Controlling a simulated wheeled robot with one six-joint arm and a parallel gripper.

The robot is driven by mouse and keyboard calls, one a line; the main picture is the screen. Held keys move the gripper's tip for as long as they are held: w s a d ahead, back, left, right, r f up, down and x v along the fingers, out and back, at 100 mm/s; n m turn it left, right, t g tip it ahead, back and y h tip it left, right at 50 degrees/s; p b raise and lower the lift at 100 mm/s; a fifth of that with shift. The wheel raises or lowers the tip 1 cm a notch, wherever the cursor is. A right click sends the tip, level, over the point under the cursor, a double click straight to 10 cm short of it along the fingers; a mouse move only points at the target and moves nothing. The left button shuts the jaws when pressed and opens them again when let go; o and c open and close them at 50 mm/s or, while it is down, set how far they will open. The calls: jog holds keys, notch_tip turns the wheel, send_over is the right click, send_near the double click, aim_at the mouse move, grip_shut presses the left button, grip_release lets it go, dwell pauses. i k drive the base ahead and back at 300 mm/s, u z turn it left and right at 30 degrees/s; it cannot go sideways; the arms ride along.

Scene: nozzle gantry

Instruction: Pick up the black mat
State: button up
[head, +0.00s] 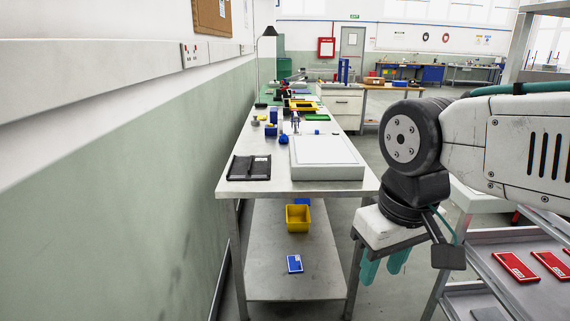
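The black mat (249,168) lies flat at the near left corner of the grey bench (271,188). It is a dark rectangle with a small white label near its lower right. My gripper (383,268) hangs to the right of the bench, in front of its right front leg, well apart from the mat. Its two teal fingers point down with a gap between them, and nothing shows in the gap. Part of the gripper body is hidden by my arm's dark wrist parts.
A white flat box (325,158) sits right of the mat. Blue items (271,131) and a black lamp (263,65) stand farther back. The lower shelf holds a yellow bin (298,218) and a blue packet (294,264). A rack with red items (516,267) stands at right; a wall borders the left.

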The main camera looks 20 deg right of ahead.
aim_at(241, 167)
jog(key=i, duration=1.65)
jog(key=u, duration=0.45)
